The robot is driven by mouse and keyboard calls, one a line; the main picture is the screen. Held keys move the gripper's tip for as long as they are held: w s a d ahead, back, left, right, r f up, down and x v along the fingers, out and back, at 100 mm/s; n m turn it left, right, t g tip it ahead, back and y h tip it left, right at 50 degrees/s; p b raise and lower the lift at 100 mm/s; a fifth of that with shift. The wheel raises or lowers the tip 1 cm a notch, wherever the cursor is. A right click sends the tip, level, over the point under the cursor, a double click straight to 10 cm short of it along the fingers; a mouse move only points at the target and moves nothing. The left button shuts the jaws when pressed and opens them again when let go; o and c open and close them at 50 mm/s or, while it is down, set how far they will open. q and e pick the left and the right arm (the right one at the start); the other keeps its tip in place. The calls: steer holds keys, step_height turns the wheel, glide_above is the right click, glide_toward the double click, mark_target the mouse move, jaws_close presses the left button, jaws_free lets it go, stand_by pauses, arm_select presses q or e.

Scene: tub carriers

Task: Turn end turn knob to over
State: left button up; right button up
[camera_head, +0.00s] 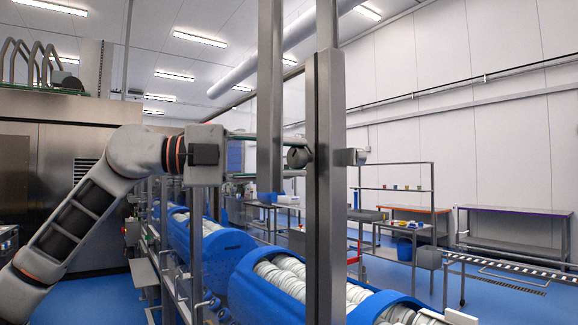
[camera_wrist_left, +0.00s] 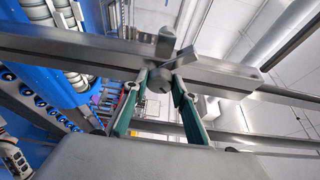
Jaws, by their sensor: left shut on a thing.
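The end turn knob (camera_head: 298,157) is a small grey knob on the left side of an upright steel post (camera_head: 325,230) in the head view. My left gripper (camera_head: 288,156) reaches to it from the left, its fingers level with the knob. In the left wrist view the knob (camera_wrist_left: 160,78) has a round grey face and flat lobes. It sits between the two green-padded fingertips of my left gripper (camera_wrist_left: 160,81), which is shut on it. The fingers partly hide the knob's sides, and its exact turn angle is hard to tell. My right gripper is in neither view.
Blue tub carriers (camera_head: 232,243) with stacked white rolls stand below and behind the post. A second steel post (camera_head: 270,100) rises close to its left. A steel beam (camera_wrist_left: 70,47) crosses the left wrist view by the knob. Benches (camera_head: 515,212) stand far right.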

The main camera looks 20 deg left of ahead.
arm_select(q)
steer(key=n, duration=0.2)
steer(key=n+h, duration=0.1)
steer(key=shift+f+n+t, duration=0.2)
steer(key=shift+n+t, duration=0.1)
steer(key=shift+n, duration=0.1)
steer(key=shift+n+t, duration=1)
steer(key=shift+n, duration=1.1)
steer(key=shift+n+h, duration=0.3)
steer(key=o, duration=0.8)
steer(key=shift+o, duration=0.2)
steer(key=v, duration=1.2)
